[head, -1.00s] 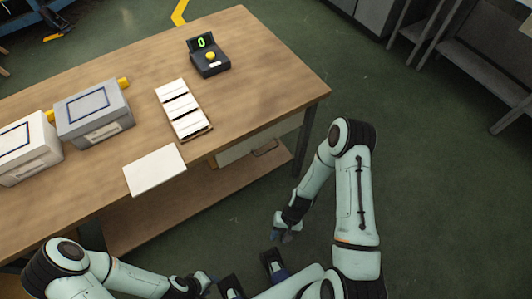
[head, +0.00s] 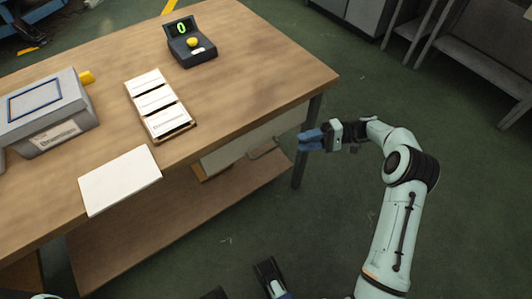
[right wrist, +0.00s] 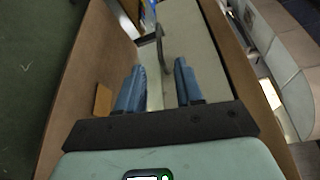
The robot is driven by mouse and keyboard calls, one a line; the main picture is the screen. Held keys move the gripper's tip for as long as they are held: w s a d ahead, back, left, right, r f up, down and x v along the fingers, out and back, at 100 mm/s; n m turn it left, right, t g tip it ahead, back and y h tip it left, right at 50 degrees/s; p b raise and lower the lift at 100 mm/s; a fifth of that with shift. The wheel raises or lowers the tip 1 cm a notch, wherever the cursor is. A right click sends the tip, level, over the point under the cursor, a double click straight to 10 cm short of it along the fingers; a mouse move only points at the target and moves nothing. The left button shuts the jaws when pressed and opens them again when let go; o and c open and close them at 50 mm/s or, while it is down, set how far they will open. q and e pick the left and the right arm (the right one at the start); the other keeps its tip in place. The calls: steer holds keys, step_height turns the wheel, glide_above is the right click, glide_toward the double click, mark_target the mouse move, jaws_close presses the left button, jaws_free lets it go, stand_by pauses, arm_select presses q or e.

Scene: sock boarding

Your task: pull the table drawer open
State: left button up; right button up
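The table drawer (head: 225,150) is a pale front panel under the tabletop's near edge, close to the right end. It looks shut. Its dark bar handle (head: 264,148) sticks out from the panel. My right gripper (head: 310,140) has blue fingers and is to the right of the handle, apart from it, by the table leg. In the right wrist view the fingers (right wrist: 160,65) are open with nothing between their pads. The handle (right wrist: 165,52) lies ahead of the gap, beside the pale drawer front (right wrist: 200,50).
The wooden table (head: 260,60) holds a grey box (head: 60,125), a tray of white cards (head: 158,103), a white sheet (head: 120,180) and a black counter device (head: 192,50). A lower shelf (head: 150,235) runs beneath. The green floor right of the table is free.

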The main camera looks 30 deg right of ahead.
mark_target(267, 151)
arm_select(q)
steer(key=shift+g, duration=0.7)
steer(key=s+f, duration=0.1)
steer(key=s+f+b, duration=0.1)
steer(key=s+b, duration=0.1)
steer(key=s, duration=0.1)
steer(key=shift+a+f, duration=0.25)
steer(key=shift+f, duration=0.15)
arm_select(e)
steer(key=x, duration=1.2)
steer(key=shift+a, duration=0.3)
jaws_close()
